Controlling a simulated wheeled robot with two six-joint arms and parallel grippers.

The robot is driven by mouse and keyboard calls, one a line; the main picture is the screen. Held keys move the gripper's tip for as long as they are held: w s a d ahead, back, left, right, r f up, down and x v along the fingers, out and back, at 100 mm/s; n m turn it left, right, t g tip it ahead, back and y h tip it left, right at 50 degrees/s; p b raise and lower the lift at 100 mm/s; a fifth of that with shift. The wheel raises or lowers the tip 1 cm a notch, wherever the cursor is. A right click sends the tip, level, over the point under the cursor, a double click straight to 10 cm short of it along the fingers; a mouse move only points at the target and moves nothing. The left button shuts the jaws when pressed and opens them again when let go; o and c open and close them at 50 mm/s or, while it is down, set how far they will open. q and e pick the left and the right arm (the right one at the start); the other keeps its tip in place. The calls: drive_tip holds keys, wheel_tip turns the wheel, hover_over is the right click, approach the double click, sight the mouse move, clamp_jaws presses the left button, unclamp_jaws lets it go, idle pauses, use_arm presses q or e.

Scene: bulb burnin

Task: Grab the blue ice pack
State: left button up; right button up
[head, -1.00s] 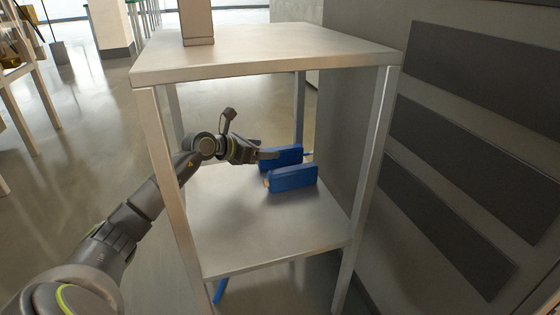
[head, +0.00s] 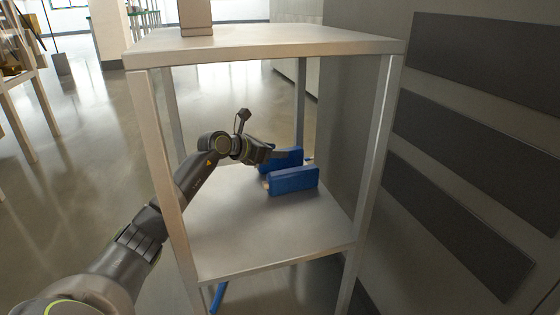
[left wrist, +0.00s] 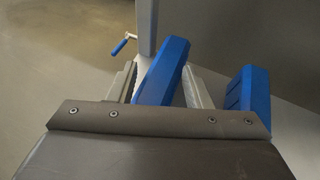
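Two blue ice packs stand on edge on the lower shelf of the metal table. The near ice pack (head: 292,181) is fully visible; in the left wrist view it is at the right (left wrist: 248,92), outside the fingers. The far ice pack (head: 290,157) is partly hidden by my left gripper (head: 280,153). In the left wrist view the far ice pack (left wrist: 162,72) lies between the two fingers of my left gripper (left wrist: 167,85). The fingers are apart on either side of it, with a small gap at the right. My right gripper is not in view.
The table's top shelf (head: 260,43) is above my left arm, and its front left leg (head: 165,150) stands close beside the arm. A grey wall unit with dark panels (head: 470,150) is at the right. The front of the lower shelf (head: 260,235) is clear.

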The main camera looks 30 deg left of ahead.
use_arm(q)
clamp_jaws()
